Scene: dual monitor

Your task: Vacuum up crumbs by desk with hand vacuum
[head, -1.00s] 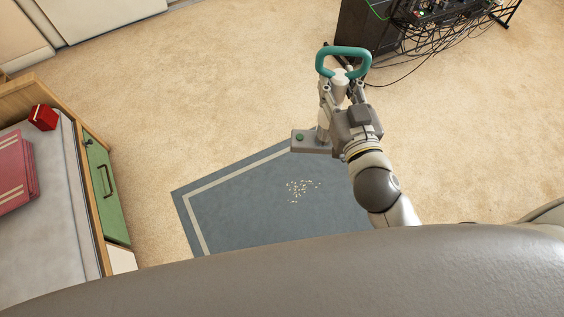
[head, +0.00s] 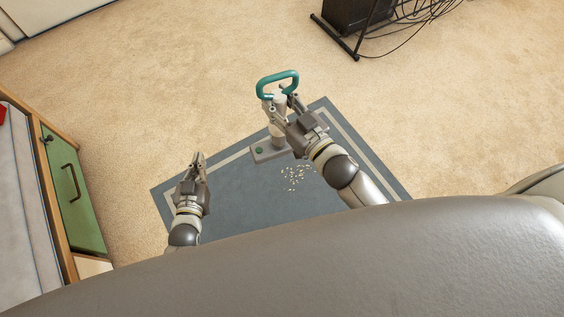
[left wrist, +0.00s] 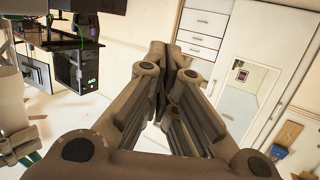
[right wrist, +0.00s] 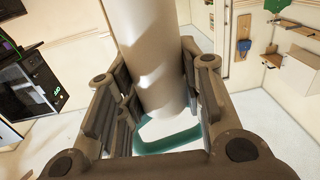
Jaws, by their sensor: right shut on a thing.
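The hand vacuum (head: 278,128) has a pale body, a teal loop handle (head: 278,84) and a flat grey head with a green spot. My right gripper (head: 282,100) is shut on its body below the handle. The vacuum's head is over the blue-grey mat, at its far side; I cannot tell whether it touches. In the right wrist view the body (right wrist: 148,60) stands between the fingers. The pale crumbs (head: 295,177) lie scattered on the mat, just nearer than the vacuum's head. My left gripper (head: 198,158) is empty over the mat's left part, its fingertips close together; they also meet in the left wrist view (left wrist: 170,48).
The blue-grey mat (head: 235,200) with a pale border lies on beige carpet. A wooden unit with a green drawer (head: 75,195) stands at the left. A dark stand with loose cables (head: 365,25) is at the top. Carpet between them is clear.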

